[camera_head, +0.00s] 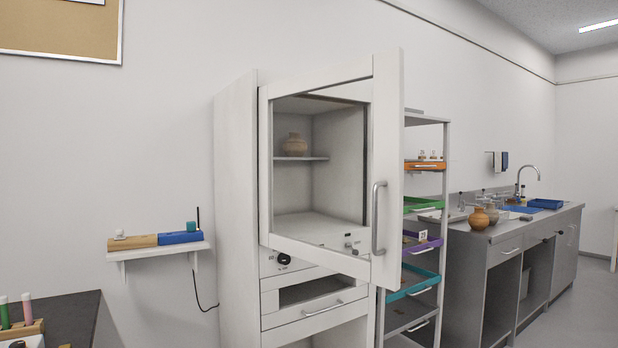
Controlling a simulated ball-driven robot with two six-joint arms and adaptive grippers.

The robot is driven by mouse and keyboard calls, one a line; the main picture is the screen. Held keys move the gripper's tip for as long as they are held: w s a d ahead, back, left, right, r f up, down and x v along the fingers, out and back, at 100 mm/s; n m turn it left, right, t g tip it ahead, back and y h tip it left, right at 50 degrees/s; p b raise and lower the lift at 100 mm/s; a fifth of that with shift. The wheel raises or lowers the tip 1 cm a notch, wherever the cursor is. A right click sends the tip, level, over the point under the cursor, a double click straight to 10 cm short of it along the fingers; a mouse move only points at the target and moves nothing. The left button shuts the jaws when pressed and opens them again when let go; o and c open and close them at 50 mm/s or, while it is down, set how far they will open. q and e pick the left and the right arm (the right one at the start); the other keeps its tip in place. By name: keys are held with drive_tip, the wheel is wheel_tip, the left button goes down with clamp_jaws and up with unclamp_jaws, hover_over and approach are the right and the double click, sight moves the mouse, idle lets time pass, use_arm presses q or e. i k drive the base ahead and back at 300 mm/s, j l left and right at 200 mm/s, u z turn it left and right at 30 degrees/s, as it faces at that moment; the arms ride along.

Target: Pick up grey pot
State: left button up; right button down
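A small greyish pot (492,214) stands on the grey counter at the right, just behind and to the right of an orange-brown pot (479,218). The orange-brown pot partly covers it. Another brownish pot (295,145) stands on a shelf inside the white cabinet. Neither of my grippers is in view.
The white cabinet's framed door (388,160) is swung open. A rack with coloured trays (421,279) stands between cabinet and counter (505,237). A blue tray (546,203) lies near the tap. A small wall shelf (160,250) is at left. Floor (590,310) at right is clear.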

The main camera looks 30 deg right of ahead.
sight(493, 214)
drive_tip(key=l+z, duration=0.45)
drive_tip(key=i+l+z, duration=0.1)
drive_tip(key=z, duration=0.35)
drive_tip(key=i+l+z, duration=0.2)
drive_tip(key=i+l, duration=0.15)
drive_tip(key=l, duration=0.35)
drive_tip(key=i+l+z, duration=0.15)
drive_tip(key=i+l, duration=0.25)
drive_tip(key=l, duration=0.2)
drive_tip(key=i+l+z, duration=0.2)
drive_tip(key=i+l, duration=0.2)
drive_tip(key=l, duration=0.2)
drive_tip(key=i+l, duration=0.9)
drive_tip(key=l, duration=0.25)
drive_tip(key=i+j+z, duration=0.1)
drive_tip(key=z, duration=0.5)
